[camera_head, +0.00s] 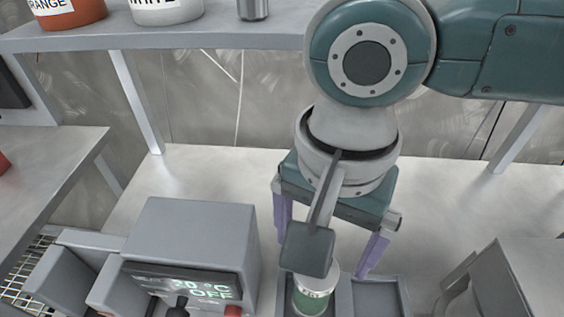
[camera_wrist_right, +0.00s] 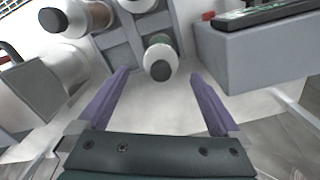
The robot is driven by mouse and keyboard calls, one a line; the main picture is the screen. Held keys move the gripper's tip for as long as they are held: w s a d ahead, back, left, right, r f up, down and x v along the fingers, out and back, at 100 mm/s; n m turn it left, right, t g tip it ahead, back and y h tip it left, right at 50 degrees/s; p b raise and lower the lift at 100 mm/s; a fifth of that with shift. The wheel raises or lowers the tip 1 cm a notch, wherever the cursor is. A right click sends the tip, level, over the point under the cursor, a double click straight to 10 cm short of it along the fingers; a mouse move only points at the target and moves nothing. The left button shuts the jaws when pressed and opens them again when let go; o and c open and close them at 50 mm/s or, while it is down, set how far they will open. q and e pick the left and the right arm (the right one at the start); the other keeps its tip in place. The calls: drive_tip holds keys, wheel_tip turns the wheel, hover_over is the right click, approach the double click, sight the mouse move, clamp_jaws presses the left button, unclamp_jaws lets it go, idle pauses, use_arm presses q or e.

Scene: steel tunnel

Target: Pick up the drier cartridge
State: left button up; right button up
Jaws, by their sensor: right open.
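A white cylinder with a green band and a label (camera_head: 312,297), which looks like the drier cartridge, stands in a grey divided tray (camera_head: 378,281) at the bottom of the head view. The label is too small to read surely. My right gripper (camera_head: 324,258) is above the tray with its purple fingers pointing down, open and empty. In the right wrist view a pale cylinder with a dark end (camera_wrist_right: 160,62) shows between and just beyond the fingertips of the right gripper (camera_wrist_right: 158,73), apart from both. My left gripper is not in view.
A grey box with a lit display (camera_head: 195,248) stands left of the tray. More cylinders (camera_wrist_right: 68,22) show in the wrist view. A grey housing (camera_head: 505,280) is at the right. A shelf (camera_head: 215,36) with orange and white tubs runs behind. Bare bench lies behind the tray.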

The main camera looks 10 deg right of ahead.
sight(314, 283)
drive_tip(key=f, duration=0.4)
drive_tip(key=f+b, duration=0.1)
drive_tip(key=f, duration=0.1)
drive_tip(key=shift+w+d+f, duration=0.15)
drive_tip(key=shift+w+f, duration=0.05)
drive_tip(key=shift+w, duration=0.05)
clamp_jaws()
idle(0.6)
